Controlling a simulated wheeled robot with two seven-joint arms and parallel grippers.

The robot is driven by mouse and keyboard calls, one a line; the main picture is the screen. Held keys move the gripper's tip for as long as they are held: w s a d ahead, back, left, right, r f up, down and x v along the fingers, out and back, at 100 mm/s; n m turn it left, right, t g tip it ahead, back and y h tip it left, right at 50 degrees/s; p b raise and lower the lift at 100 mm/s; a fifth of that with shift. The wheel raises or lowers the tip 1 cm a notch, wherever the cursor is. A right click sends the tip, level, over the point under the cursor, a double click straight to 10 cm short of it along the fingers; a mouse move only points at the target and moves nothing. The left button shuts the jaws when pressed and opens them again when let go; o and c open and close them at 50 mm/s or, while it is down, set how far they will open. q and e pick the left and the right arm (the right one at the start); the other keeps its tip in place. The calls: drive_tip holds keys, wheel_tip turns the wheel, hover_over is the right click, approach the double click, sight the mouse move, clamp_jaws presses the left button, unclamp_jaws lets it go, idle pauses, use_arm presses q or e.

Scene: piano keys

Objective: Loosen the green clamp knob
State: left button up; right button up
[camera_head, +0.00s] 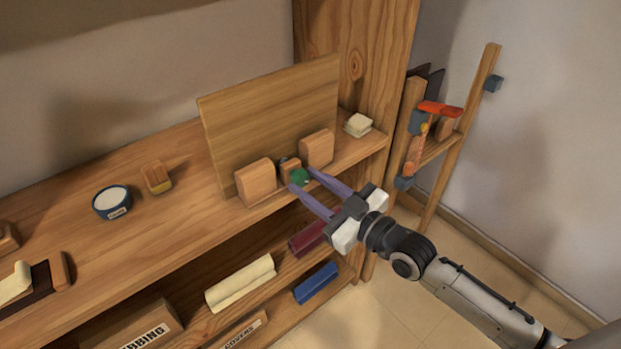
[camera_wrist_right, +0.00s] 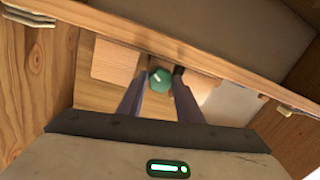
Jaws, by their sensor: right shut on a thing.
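The green clamp knob (camera_head: 299,176) sits at the front of a small wooden clamp block (camera_head: 290,165), between two larger wooden blocks (camera_head: 255,182) and (camera_head: 317,148) in front of an upright wooden board (camera_head: 270,110). My right gripper (camera_head: 301,179) reaches in from the lower right with its two purple fingers on either side of the knob, shut on it. In the right wrist view the knob (camera_wrist_right: 160,79) shows between the fingertips, with a pale mark on its face. My left gripper is not in view.
The clamp stands on the shelf's front edge (camera_head: 345,160). A blue tub (camera_head: 112,202) and a small brush-like wooden item (camera_head: 156,177) stand left. A cream block (camera_head: 358,125) sits right. Rolls and boxes fill the lower shelf. A ladder-like rack (camera_head: 460,130) stands at the right.

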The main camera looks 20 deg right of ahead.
drive_tip(key=n+p, duration=0.2)
drive_tip(key=n, duration=0.2)
drive_tip(key=shift+r+h+p, duration=0.2)
drive_tip(key=shift+h+p, duration=0.2)
drive_tip(key=n+p, duration=0.1)
drive_tip(key=n, duration=0.2)
drive_tip(key=shift+n, duration=0.4)
drive_tip(key=n+h, duration=0.1)
drive_tip(key=n, duration=0.2)
drive_tip(key=shift+a, duration=0.1)
drive_tip(key=n, duration=0.4)
drive_tip(key=shift+s+h, duration=0.1)
drive_tip(key=shift+h, duration=0.2)
drive_tip(key=n, duration=0.3)
drive_tip(key=shift+a+n, duration=0.1)
drive_tip(key=shift+n, duration=0.2)
drive_tip(key=n+b, duration=0.1)
drive_tip(key=n, duration=0.2)
drive_tip(key=shift+f+n+t+h, duration=0.1)
drive_tip(key=shift+n+t+h, duration=0.2)
drive_tip(key=shift+n+t, duration=0.1)
drive_tip(key=shift+n, duration=0.3)
drive_tip(key=o, duration=1)
